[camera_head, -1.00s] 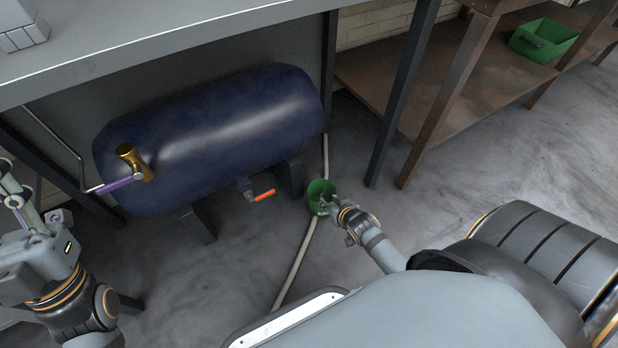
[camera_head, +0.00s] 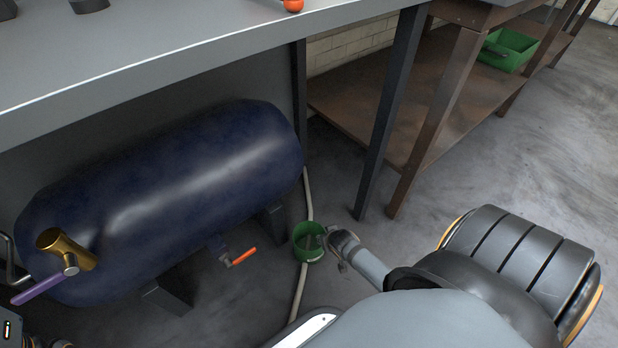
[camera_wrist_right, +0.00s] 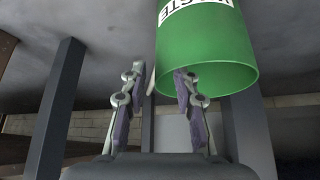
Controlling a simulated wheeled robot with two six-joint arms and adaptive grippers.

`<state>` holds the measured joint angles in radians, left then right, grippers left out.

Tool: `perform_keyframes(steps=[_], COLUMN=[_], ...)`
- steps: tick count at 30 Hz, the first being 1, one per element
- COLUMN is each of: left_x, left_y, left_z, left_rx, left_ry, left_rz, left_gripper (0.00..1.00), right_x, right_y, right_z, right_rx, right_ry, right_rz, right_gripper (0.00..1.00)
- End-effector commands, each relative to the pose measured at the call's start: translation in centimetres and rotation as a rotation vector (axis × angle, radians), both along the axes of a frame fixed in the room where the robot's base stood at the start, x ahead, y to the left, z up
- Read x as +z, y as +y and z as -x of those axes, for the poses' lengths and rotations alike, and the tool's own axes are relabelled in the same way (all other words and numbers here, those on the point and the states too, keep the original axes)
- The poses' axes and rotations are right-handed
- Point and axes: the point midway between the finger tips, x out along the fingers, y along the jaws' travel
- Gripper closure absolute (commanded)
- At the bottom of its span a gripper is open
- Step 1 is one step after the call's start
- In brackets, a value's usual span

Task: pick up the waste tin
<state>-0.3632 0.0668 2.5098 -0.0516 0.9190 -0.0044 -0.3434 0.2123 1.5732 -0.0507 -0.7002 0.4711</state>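The waste tin (camera_head: 308,243) is a small green open-topped tin on the grey floor, right of the blue tank. My right gripper (camera_head: 331,240) is at the right side of its rim. In the right wrist view the tin (camera_wrist_right: 208,45) shows upside down, with part of a white "WASTE" label. There my right gripper (camera_wrist_right: 158,80) has its two fingers apart. The right-hand finger overlaps the rim, and the tin's left edge lies between the fingers. Whether either finger touches the tin I cannot tell. My left gripper's fingers are out of view.
The blue tank (camera_head: 170,195) has a brass fitting (camera_head: 66,248) with a purple lever, and an orange-handled valve (camera_head: 240,257) below. A pale hose (camera_head: 299,290) runs beside the tin. Bench legs (camera_head: 388,120) stand behind. A green bin (camera_head: 507,50) sits on the brown shelf. Floor to the right is open.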

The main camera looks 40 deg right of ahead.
Motion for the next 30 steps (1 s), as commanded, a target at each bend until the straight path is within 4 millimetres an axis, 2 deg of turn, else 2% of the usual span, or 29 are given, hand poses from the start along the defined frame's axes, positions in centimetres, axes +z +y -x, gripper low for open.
perform_keyframes(steps=[5, 12, 19, 26, 30], left_x=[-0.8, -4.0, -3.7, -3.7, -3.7], left_y=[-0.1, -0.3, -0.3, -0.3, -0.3], left_z=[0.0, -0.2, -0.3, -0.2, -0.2], left_rx=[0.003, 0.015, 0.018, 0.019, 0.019], left_ry=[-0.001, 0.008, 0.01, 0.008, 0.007], left_rz=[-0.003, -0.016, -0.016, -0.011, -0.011], left_gripper=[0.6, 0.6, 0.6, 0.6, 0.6], right_x=[-0.9, -4.5, -4.2, -4.2, -4.2], right_y=[-0.1, -0.8, -0.9, -0.8, -0.8], right_z=[-0.5, -2.5, -2.7, -2.7, -2.7], right_rx=[0.001, 0.0, 0.001, 0.001, 0.001], right_ry=[-0.001, -0.002, -0.001, -0.001, -0.001], right_rz=[0.0, 0.001, 0.0, 0.0, 0.0], right_gripper=[0.7, 0.7, 0.7, 1.0, 1.0])
